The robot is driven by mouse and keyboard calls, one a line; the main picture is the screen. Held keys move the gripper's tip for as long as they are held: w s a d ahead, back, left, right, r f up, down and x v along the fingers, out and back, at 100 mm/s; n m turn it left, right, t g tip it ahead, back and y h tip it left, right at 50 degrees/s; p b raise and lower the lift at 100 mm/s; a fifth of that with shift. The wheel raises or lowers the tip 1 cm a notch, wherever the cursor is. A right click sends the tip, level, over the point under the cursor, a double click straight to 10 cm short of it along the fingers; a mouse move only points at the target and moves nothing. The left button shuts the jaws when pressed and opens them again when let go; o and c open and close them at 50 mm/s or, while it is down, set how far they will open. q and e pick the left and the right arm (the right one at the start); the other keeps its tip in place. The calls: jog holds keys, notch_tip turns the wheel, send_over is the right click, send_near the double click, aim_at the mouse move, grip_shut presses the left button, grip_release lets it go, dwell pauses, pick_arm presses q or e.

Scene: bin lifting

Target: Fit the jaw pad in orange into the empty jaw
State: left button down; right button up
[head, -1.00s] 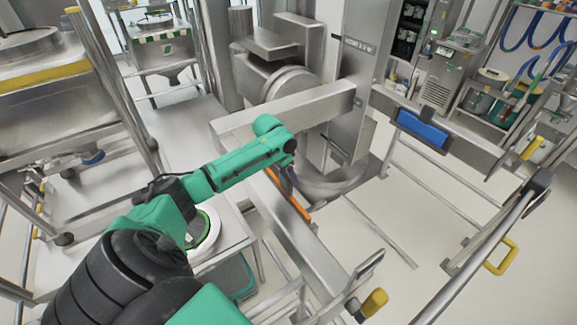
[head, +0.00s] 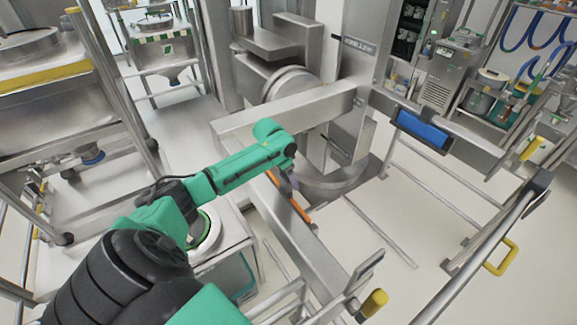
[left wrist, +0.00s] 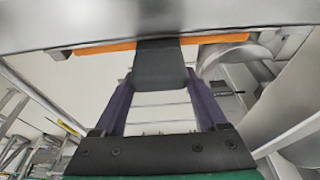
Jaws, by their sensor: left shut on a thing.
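The orange jaw pad (head: 303,212) is a long thin strip along the inner side of the near steel jaw arm (head: 275,220). In the left wrist view the orange pad (left wrist: 105,47) runs across the top, under the edge of the grey jaw arm (left wrist: 80,22). My left gripper (head: 288,180) is shut on it; the dark block at the fingertips (left wrist: 160,70) covers the pad's middle. The pad appears close against the jaw arm; whether they touch or it is seated cannot be told. My right gripper is out of view.
A steel column (head: 357,60) and a heavy crossbeam (head: 285,115) stand behind the jaw arm. A rail with yellow handles (head: 503,257) is at the right. A cart with a round green-rimmed item (head: 205,235) stands under my left arm. Open floor lies between the jaws.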

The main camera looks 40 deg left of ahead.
pick_arm(q)
jog(key=shift+f, duration=0.1)
jog(key=shift+c, duration=0.5)
grip_release()
jog(key=shift+o, duration=0.5)
jog(key=shift+s, duration=0.1)
jog(key=b+v, duration=0.3)
jog(key=v, duration=1.1)
jog(key=shift+r, duration=0.3)
